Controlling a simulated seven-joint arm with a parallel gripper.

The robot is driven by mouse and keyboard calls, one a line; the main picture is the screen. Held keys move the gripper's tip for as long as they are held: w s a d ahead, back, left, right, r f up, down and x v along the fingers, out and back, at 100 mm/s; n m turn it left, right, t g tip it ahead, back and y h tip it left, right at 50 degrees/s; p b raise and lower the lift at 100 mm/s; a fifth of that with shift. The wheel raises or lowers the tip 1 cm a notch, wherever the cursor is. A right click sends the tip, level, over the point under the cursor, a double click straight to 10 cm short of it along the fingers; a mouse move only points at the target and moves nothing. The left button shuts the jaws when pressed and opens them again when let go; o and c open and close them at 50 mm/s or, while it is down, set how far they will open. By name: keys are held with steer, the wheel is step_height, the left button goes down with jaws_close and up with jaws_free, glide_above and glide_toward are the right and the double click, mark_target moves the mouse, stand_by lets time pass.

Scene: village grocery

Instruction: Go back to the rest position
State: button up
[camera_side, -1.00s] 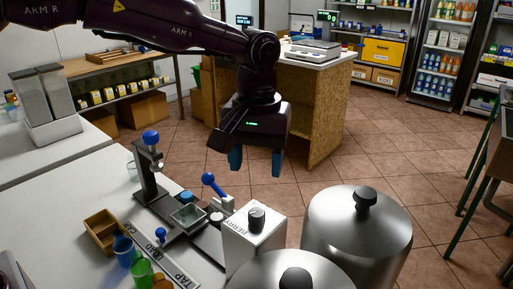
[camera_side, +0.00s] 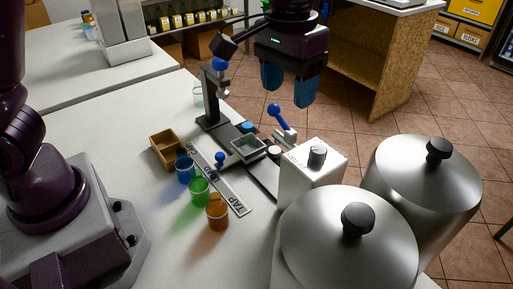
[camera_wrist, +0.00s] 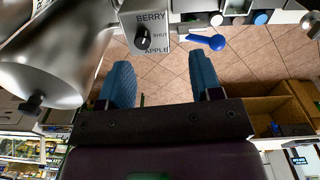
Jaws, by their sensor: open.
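My gripper (camera_side: 289,85) has blue fingers and a dark body. In the side view it hangs at the top, above and beyond the far edge of the table, clear of the blue-knobbed lever. In the wrist view my gripper (camera_wrist: 160,85) has its two fingers spread apart, with only tiled floor between them. Nothing is held. No marker for the rest position shows.
A white valve box (camera_side: 310,178) and two steel urns (camera_side: 350,240) (camera_side: 425,180) stand at the front right. A press stand (camera_side: 211,98), a blue-knobbed lever (camera_side: 283,125), a wooden box (camera_side: 166,148) and blue (camera_side: 185,170), green (camera_side: 199,191) and orange (camera_side: 217,213) cups are on the table.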

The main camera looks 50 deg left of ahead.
steer(key=s+a+r+t, duration=0.2)
steer(key=s+a, duration=0.5)
steer(key=s, duration=0.2)
steer(key=s+a+r+m+t, duration=0.1)
steer(key=s+a+r+t, duration=0.2)
steer(key=s+a, duration=0.3)
steer(key=s, duration=0.3)
steer(key=shift+s+a+r, duration=0.2)
steer(key=shift+a, duration=0.15)
